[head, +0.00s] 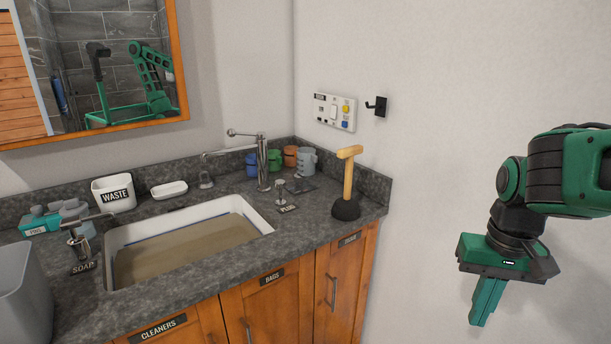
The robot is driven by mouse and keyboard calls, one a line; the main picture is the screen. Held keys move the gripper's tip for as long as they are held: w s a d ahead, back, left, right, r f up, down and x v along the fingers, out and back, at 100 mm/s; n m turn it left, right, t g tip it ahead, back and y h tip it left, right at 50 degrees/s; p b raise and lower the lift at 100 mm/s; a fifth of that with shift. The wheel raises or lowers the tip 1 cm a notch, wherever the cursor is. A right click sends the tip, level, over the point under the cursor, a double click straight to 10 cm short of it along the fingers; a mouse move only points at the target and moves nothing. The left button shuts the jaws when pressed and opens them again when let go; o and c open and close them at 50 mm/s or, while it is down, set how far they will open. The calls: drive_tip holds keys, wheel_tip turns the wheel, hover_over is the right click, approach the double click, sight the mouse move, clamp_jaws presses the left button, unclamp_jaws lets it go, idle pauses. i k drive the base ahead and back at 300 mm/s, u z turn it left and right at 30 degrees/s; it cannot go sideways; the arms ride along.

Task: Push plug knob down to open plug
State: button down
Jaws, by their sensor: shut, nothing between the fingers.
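The plug knob (280,188) is a small metal knob standing upright on the dark counter, just right of the sink's back right corner. A label reading PLUG (288,208) lies in front of it. The white sink (262,220) holds murky brown water, and its drain is hidden. My gripper (477,322) is at the right of the head view, pointing down, with its green fingers shut and empty. It is well to the right of the knob, past the counter's right end.
A plunger (346,206) with a wooden handle stands right of the knob. The faucet (262,165) and several cups (306,160) are behind it. A wall panel (334,112) and a black hook (376,106) are above. Wooden cabinets (345,285) are below. Space around my gripper looks free.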

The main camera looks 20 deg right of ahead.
sight(280, 185)
drive_tip(key=u, duration=0.15)
drive_tip(key=i, duration=0.95)
drive_tip(key=z, duration=0.05)
